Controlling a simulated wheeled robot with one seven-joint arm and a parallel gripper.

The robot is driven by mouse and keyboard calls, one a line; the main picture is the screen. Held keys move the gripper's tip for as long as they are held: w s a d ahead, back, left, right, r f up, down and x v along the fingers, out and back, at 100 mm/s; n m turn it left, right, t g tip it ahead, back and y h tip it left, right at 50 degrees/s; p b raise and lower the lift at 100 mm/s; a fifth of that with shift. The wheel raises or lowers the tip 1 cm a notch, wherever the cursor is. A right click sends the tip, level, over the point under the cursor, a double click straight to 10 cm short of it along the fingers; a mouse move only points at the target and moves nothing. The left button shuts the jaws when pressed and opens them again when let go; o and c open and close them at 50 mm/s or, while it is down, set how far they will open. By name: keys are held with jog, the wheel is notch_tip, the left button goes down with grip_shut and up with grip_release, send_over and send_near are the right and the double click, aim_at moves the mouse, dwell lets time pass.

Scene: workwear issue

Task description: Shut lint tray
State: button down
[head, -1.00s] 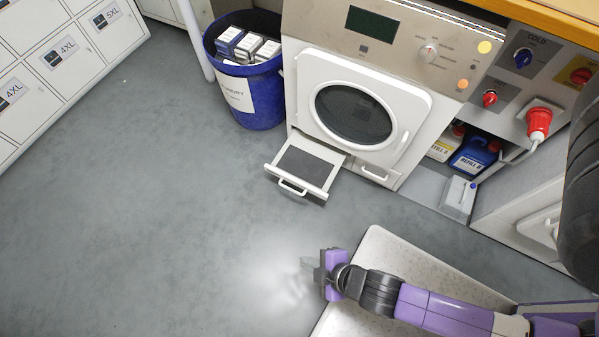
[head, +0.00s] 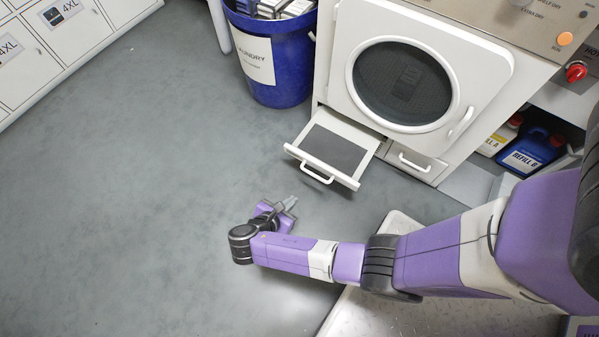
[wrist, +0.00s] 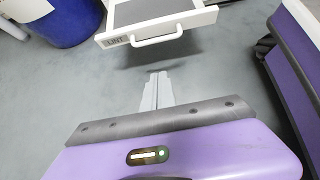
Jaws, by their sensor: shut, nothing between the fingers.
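The lint tray (head: 333,151) is a white drawer with a dark grey inner surface and a white bar handle. It stands pulled out from the lower left of the white dryer (head: 325,85). My gripper (head: 291,200) is in front of the tray, nearer to me, with a gap of floor between in the picture. In the wrist view its fingers (wrist: 158,76) are together and empty, pointing toward the tray front without touching it.
A blue laundry bin (head: 283,65) stands left of the dryer. A second closed drawer (head: 412,163) sits right of the tray. Refill bottles (head: 530,150) are in a recess at right. White lockers (head: 60,50) line the left. The grey floor (head: 130,200) at left is clear.

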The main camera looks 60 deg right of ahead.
jog(key=d+f+b, duration=0.5)
jog(key=d, duration=0.6)
jog(key=shift+w+b, duration=0.15)
jog(key=shift+b, duration=0.15)
